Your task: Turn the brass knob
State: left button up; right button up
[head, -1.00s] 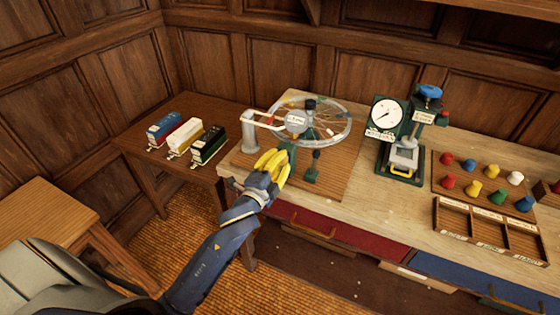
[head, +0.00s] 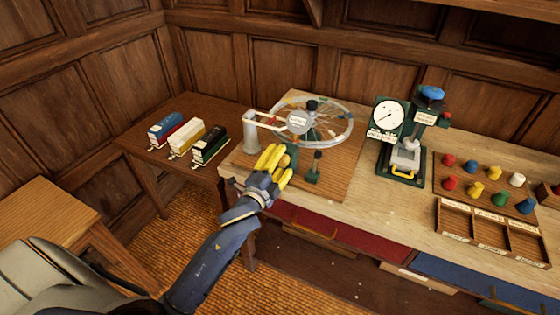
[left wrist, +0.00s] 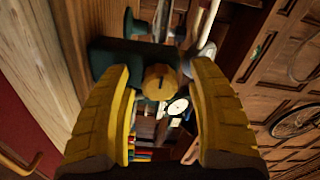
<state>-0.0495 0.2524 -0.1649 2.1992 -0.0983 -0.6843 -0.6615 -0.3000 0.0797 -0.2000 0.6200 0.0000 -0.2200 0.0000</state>
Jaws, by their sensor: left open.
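The brass knob (left wrist: 160,82) is round with a dark slot mark, and sits on a dark green mount. In the left wrist view it shows between the two yellow fingers of my left gripper (left wrist: 160,75), with a gap on each side. In the head view the knob (head: 285,160) is a small brass patch partly hidden by the fingers. My left gripper (head: 277,159) is open there, at the front left of the bench, close in front of the spoked wheel. My right gripper is not in view.
The spoked wheel (head: 335,128) stands just behind the gripper on a wooden board. A green press with a dial (head: 388,115) stands to the right. Coloured pegs and a sorting tray (head: 465,235) lie farther right. Several toy wagons (head: 210,146) sit on the left table.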

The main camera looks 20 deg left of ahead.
pick_arm(q)
jog(key=shift+s, duration=0.1)
jog(key=s, duration=1.1)
jog(key=shift+s+a, duration=0.15)
jog(key=shift+s, duration=0.25)
